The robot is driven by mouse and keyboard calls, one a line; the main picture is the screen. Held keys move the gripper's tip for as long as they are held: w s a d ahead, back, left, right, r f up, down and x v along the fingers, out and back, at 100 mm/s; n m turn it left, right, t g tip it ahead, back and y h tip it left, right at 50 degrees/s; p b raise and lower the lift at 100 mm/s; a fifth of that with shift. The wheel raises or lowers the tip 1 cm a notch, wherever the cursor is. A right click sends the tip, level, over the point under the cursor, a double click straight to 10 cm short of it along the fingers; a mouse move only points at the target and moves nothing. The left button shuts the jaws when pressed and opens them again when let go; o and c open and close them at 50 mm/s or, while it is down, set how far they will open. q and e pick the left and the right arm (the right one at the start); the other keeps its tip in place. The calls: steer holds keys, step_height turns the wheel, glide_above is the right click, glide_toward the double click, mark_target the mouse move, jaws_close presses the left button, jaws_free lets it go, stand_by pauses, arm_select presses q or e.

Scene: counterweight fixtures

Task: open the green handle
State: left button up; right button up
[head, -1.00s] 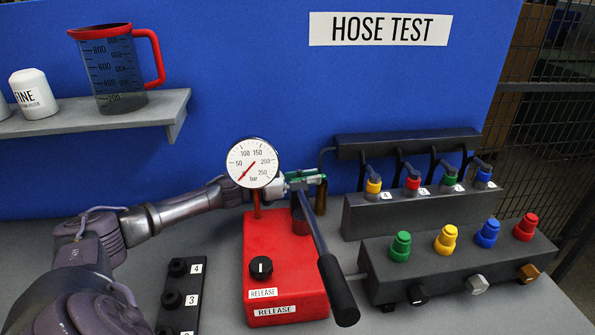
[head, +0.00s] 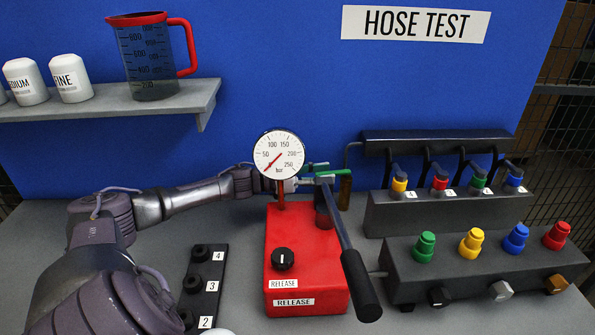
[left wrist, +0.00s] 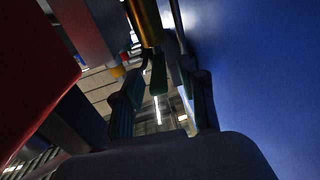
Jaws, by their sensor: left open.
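The green handle (head: 316,168) sits behind the pressure gauge (head: 279,154), at the back of the red pump box (head: 306,260). Only a small part of it shows in the head view. My left arm comes in from the left, and its gripper is mostly hidden behind the gauge. In the left wrist view my left gripper (left wrist: 163,88) is open, with a finger on each side. A green piece (left wrist: 158,75), apparently the handle, shows between the fingers beside a brass cylinder (left wrist: 147,22). I cannot tell whether the fingers touch it. My right gripper is not in view.
A black-gripped pump lever (head: 360,285) slants across the red box. A numbered block (head: 203,285) stands left of it. Coloured-knob blocks (head: 440,270) stand to the right. A shelf (head: 110,105) with a jug is on the blue back panel (head: 290,60).

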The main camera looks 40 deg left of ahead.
arm_select(q)
steer(key=v, duration=0.8)
steer(key=shift+s+a, duration=0.2)
steer(key=shift+s, duration=0.2)
steer(key=shift+c, duration=0.2)
